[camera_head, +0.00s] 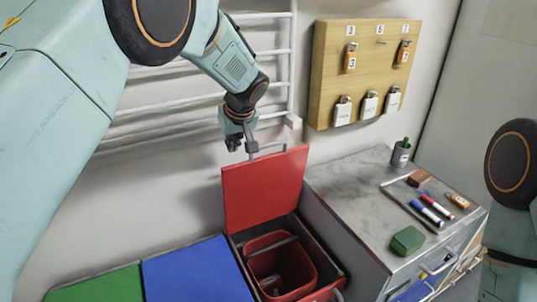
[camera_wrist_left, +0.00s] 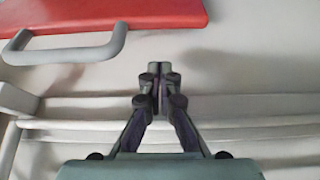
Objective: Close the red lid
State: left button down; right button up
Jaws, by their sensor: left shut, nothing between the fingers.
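The red lid (camera_head: 264,188) stands raised, leaning back toward the wall, over an open bin with a red inner bucket (camera_head: 281,265). A grey handle (camera_head: 267,148) sits on the lid's top edge. In the left wrist view the lid (camera_wrist_left: 110,14) and its handle (camera_wrist_left: 75,50) show at the upper left. My left gripper (camera_head: 235,143) is just above and left of the handle, apart from it. Its fingers (camera_wrist_left: 160,80) are shut and empty. My right gripper is not in view; part of my right arm shows at the right edge.
A blue lid (camera_head: 195,272) and a green lid (camera_head: 100,287) lie shut to the left. A white rail rack (camera_head: 200,95) is on the wall behind.

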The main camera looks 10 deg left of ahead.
pick_arm(q)
notch_tip(320, 180, down, 5)
jog(key=b, duration=0.3)
jog(key=shift+b, duration=0.35)
dwell(0.3)
jog(key=shift+s+d, duration=0.8)
jog(key=shift+s, duration=0.25)
jog(key=shift+s+d+f, duration=0.15)
jog(key=shift+s+d, duration=0.45)
jog(key=shift+s, duration=0.25)
notch_tip(320, 180, up, 10)
jog(key=p, duration=0.7)
send_over(239, 174)
jog(key=s+d, duration=0.2)
jog(key=shift+s, duration=0.15)
